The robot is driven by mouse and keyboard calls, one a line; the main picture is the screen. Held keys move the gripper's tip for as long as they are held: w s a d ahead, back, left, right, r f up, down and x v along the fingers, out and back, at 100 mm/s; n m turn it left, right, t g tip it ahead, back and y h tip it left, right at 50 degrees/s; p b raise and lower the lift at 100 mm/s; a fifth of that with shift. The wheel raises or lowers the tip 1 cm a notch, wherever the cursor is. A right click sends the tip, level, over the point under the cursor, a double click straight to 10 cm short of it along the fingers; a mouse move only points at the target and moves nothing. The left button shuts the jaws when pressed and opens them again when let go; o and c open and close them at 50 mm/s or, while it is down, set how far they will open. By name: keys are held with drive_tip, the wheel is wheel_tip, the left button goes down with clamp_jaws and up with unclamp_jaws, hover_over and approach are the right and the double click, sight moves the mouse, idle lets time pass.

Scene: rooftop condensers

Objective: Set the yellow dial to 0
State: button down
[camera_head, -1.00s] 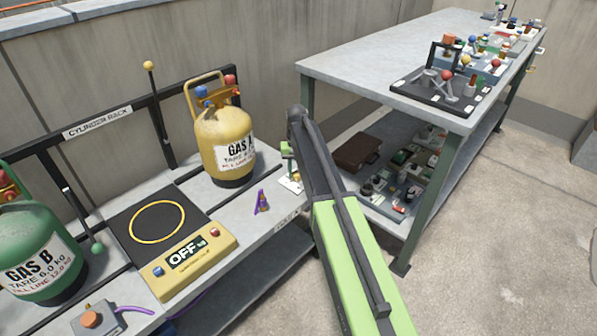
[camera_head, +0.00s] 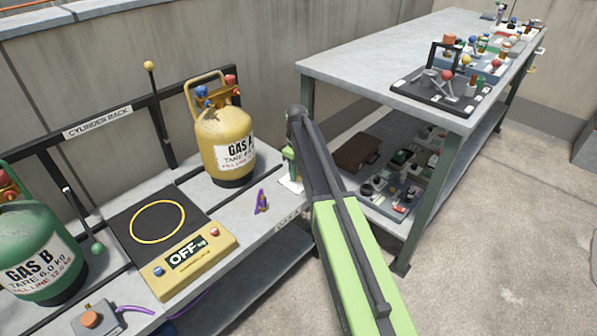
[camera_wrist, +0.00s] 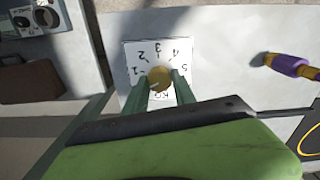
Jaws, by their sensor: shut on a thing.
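The yellow dial (camera_wrist: 159,77) sits on a white plate (camera_wrist: 135,50) with numbers around it, seen upside down in the wrist view. I can make out marks such as 1, 2, 3 and 5; the dial's exact setting is too small to read. My gripper (camera_wrist: 160,88) is shut on the dial, with one green finger on each side. In the head view the white plate (camera_head: 291,186) shows at the bench's right end, and my arm hides the dial there.
A purple and yellow tool (camera_head: 261,202) lies on the bench left of the plate. A yellow gas cylinder (camera_head: 222,145) stands behind it. A scale (camera_head: 190,263) reading OFF is further left. A higher table (camera_head: 370,62) with several items stands to the right.

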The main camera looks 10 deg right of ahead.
drive_tip(key=shift+n, duration=0.5)
drive_tip(key=shift+w+d, duration=0.1)
drive_tip(key=shift+d, duration=0.05)
drive_tip(key=c, duration=1)
unclamp_jaws()
drive_tip(key=shift+c, duration=0.2)
drive_tip(key=shift+r, duration=0.15)
drive_tip(key=shift+r+p, duration=0.3)
drive_tip(key=shift+p, duration=0.15)
wheel_tip(320, 180, up, 16)
drive_tip(key=p, duration=1.6)
drive_tip(key=shift+r, duration=0.25)
